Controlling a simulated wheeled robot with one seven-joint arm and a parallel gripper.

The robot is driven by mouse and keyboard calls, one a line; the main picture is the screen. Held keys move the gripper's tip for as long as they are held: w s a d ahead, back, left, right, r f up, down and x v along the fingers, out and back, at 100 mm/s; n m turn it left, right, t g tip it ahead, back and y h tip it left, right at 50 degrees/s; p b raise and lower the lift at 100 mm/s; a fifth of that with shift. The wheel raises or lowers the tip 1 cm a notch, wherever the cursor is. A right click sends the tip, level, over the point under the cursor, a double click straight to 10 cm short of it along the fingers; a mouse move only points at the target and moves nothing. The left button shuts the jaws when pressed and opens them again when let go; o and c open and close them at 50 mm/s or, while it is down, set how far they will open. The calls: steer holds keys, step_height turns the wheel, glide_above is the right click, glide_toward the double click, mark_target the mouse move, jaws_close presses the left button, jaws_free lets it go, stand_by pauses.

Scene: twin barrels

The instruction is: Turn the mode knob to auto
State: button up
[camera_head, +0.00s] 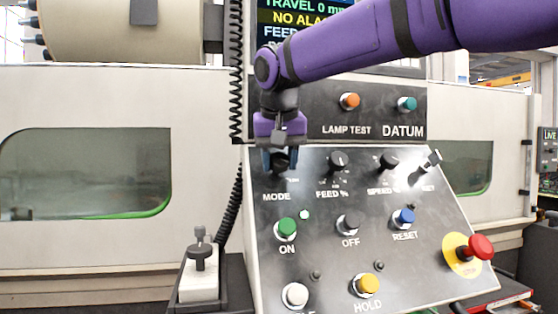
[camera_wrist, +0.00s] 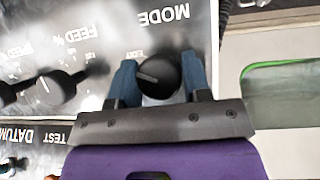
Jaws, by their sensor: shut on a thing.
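The mode knob (camera_wrist: 160,76) is a round black knob with a pale pointer line, above the MODE label in the head view. My gripper (camera_head: 281,160) is over it, with its blue fingers one on each side of the knob. In the wrist view my gripper (camera_wrist: 158,82) is shut on the knob, which sits between the two fingertips. In the head view the fingers and wrist hide most of the knob (camera_head: 282,163). The small position marks around it are partly hidden, and I cannot read where auto is.
The feed knob (camera_head: 338,161) and speed knob (camera_head: 389,162) stand to the right on the same sloped panel. Below are the green ON button (camera_head: 286,228), the OFF button (camera_head: 349,223) and the blue RESET button (camera_head: 404,217). A red emergency button (camera_head: 480,247) protrudes at the lower right.

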steer(key=n+t+h, duration=0.1)
steer(key=n+h, duration=0.1)
steer(key=n, duration=0.2)
steer(key=n+t+h, duration=0.1)
steer(key=n, duration=0.1)
steer(key=n+t+h, duration=0.1)
steer(key=n+t, duration=0.1)
steer(key=n, duration=0.1)
steer(key=shift+n, duration=0.3)
steer(key=n+t, duration=0.1)
steer(key=n, duration=0.1)
steer(key=n+t, duration=0.1)
steer(key=n, duration=0.2)
steer(key=shift+t+h, duration=0.3)
steer(key=n+t, duration=0.1)
steer(key=n, duration=0.2)
steer(key=n+t+y, duration=0.1)
steer(key=n+t, duration=0.1)
steer(key=n, duration=0.1)
steer(key=shift+n+y, duration=0.3)
steer(key=shift+n, duration=0.1)
steer(key=o, duration=0.9)
steer(key=v, duration=1.1)
